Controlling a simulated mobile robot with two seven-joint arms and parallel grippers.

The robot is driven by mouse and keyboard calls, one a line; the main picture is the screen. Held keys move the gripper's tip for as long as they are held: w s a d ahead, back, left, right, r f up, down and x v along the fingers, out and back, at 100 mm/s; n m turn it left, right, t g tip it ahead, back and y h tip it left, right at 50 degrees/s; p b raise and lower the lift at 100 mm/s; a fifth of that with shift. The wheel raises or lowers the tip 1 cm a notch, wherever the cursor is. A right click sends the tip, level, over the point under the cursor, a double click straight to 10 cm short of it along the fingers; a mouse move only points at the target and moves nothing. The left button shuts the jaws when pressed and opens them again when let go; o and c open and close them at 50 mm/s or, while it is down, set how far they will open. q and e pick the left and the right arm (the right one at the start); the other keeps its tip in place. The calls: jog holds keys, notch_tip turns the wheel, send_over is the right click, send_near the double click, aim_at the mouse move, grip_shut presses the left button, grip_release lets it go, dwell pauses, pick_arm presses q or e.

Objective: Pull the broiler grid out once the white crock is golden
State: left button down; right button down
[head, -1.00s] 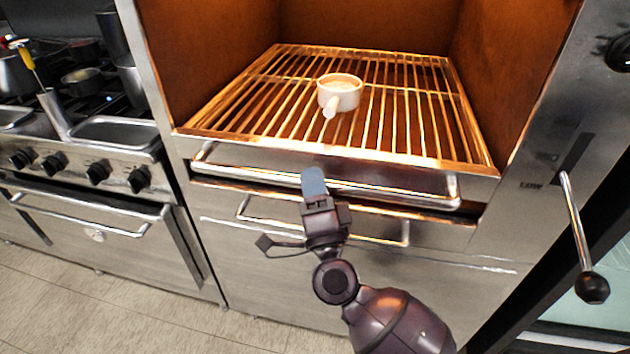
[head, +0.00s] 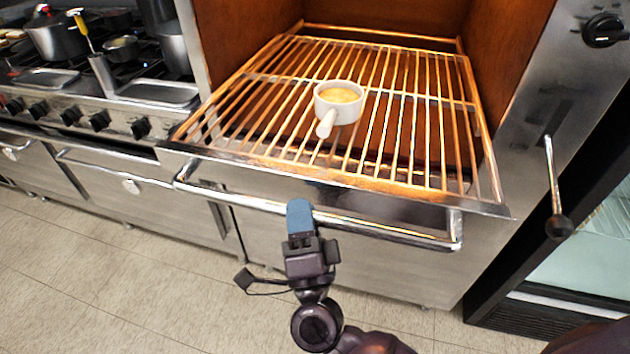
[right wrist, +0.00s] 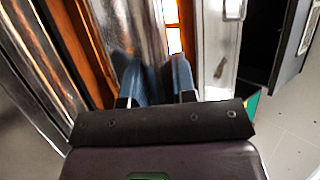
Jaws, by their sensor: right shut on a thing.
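The broiler grid (head: 380,184) is a rack of metal bars, and its front part stands out past the broiler opening. The white crock (head: 347,112) sits upright on it near the middle, its stub handle towards me. The crock's top surface looks golden-tan. My right gripper (head: 300,217) is shut on the grid's front handle bar (head: 390,232), left of the bar's middle. In the right wrist view the blue fingers (right wrist: 155,80) are close around shiny metal, and the exact contact is hard to see. My left gripper is not in view.
A range with pots (head: 55,38) stands at the left. A lever with a black knob (head: 558,227) hangs on the broiler's right side, below a dark dial (head: 603,30). The tiled floor (head: 120,280) in front is clear.

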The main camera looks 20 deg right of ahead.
pick_arm(q)
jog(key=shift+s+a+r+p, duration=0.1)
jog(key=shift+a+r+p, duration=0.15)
jog(key=shift+p, duration=0.1)
pick_arm(e)
jog(key=s+a, duration=0.6)
jog(key=s, duration=0.3)
jog(key=shift+s+a, duration=0.3)
jog(key=shift+s, duration=0.1)
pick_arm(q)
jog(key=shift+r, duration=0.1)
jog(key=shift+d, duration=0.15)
pick_arm(e)
jog(key=c, duration=0.9)
grip_release()
jog(key=shift+c, duration=0.2)
